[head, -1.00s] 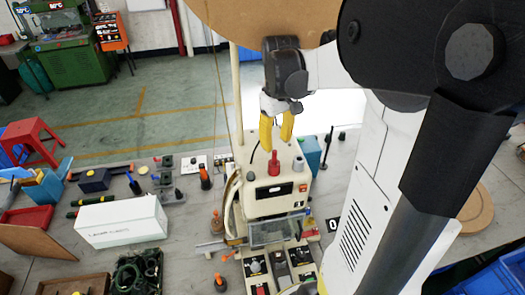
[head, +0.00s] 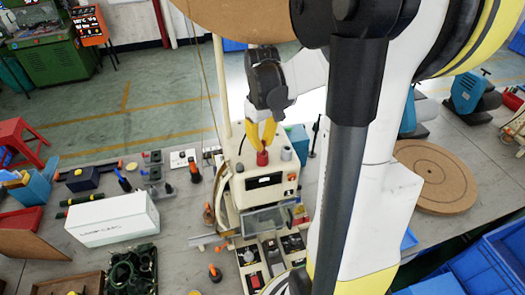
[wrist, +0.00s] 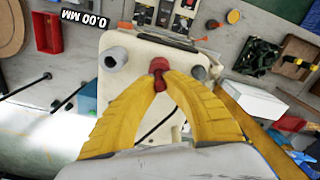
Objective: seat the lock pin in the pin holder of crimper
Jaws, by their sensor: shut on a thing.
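The crimper (head: 246,190) is a cream bench machine with a dark display on its front, in the middle of the head view. The red lock pin (head: 262,158) stands upright on its top; it also shows in the wrist view (wrist: 157,66). My gripper (head: 263,134) has its yellow fingers closed on the pin's narrow upper part. In the wrist view the fingertips (wrist: 160,80) meet around it. The pin's lower end is hidden, and I cannot tell which part of the top is the pin holder.
A grey cylinder (wrist: 115,59) stands on the crimper's top beside the pin. A blue box (head: 297,140) is behind the crimper. A white box (head: 113,219) and small tools lie to the left. A round brown board (head: 435,176) lies to the right.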

